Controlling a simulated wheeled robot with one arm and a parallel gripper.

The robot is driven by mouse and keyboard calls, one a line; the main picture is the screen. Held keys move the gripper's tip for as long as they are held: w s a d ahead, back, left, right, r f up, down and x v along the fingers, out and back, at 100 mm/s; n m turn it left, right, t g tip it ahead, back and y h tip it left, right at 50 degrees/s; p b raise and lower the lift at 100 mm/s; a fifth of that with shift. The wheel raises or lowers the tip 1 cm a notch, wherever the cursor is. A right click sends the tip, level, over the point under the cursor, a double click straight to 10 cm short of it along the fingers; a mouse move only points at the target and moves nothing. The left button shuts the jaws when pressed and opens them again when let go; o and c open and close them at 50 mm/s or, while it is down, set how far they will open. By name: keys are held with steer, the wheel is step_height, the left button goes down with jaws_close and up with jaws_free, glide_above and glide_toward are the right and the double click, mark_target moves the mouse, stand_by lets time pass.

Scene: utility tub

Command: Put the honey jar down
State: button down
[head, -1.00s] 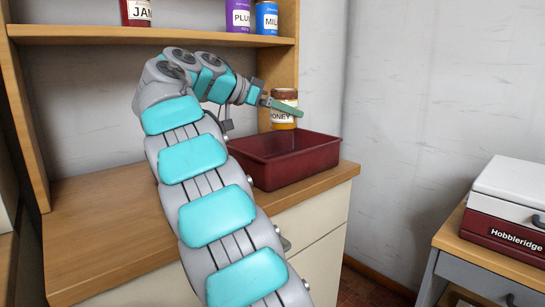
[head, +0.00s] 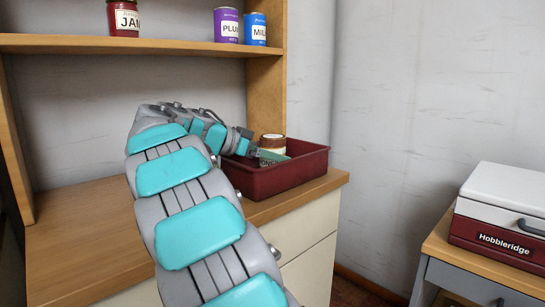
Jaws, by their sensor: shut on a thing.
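The honey jar (head: 272,142) has a brown lid and a pale label, mostly hidden by my gripper and the tub wall. It is upright and low inside the dark red utility tub (head: 278,181), towards its back left. My gripper (head: 275,157) is shut on the jar, reaching in over the tub's left side. Whether the jar's base touches the tub floor is hidden.
The tub stands at the right end of a wooden counter (head: 90,236). A shelf (head: 175,43) above holds a jam jar (head: 123,18), a purple can (head: 226,25) and a blue can (head: 255,29). A red and white Hobbleridge box (head: 505,220) sits on a separate unit at right.

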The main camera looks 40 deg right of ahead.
steer(key=shift+f+b, duration=0.75)
steer(key=shift+b, duration=0.05)
steer(key=shift+c, duration=0.6)
jaws_free()
steer(key=shift+o, duration=0.6)
steer(key=shift+f, duration=0.15)
steer(key=shift+r+p, duration=0.35)
steer(key=shift+p, duration=0.25)
steer(key=shift+a+r, duration=0.15)
steer(key=shift+a, duration=0.05)
steer(key=v, duration=1.2)
steer(key=shift+d+r+b, duration=0.15)
steer(key=shift+r+b, duration=0.1)
steer(key=shift+b, duration=0.05)
